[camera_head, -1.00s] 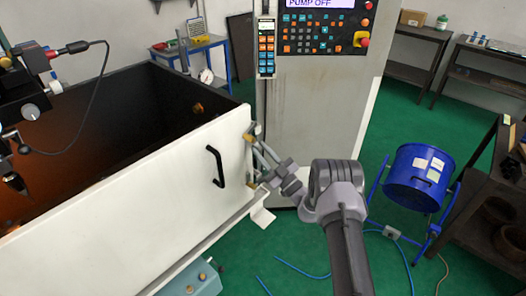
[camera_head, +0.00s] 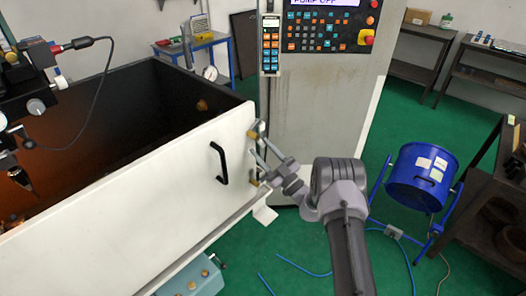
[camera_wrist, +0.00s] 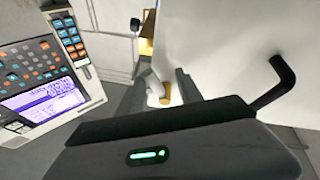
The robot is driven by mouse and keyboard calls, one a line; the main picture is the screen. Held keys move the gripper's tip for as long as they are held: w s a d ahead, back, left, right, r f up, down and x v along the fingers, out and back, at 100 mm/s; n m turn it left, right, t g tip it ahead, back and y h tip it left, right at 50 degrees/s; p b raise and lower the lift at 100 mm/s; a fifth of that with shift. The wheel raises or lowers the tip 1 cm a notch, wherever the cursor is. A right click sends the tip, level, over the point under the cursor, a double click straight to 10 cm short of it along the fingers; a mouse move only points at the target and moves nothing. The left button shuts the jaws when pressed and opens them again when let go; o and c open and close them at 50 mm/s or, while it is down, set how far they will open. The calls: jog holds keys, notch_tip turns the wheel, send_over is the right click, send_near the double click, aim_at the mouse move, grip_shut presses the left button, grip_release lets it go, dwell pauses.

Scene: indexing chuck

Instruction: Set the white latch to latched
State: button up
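A black handle (camera_head: 219,163) stands out from the white panel (camera_head: 150,190), left of my gripper. The grey control cabinet (camera_head: 320,110) stands close behind. A blue drum fan (camera_head: 422,177) and dark shelves are on the right.

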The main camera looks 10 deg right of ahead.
dwell(0.4)
jog(key=w+d+b+v, duration=0.1)
jog(key=b+v, duration=0.4)
jog(key=v, duration=1.5)
jog(key=shift+b, duration=0.3)
jog(key=shift+d, duration=0.1)
jog(key=v, duration=1.7)
jog(key=shift+s+f+p, duration=0.15)
jog(key=shift+s+p, duration=0.05)
jog(key=shift+p, duration=0.15)
jog(key=shift+d, duration=0.1)
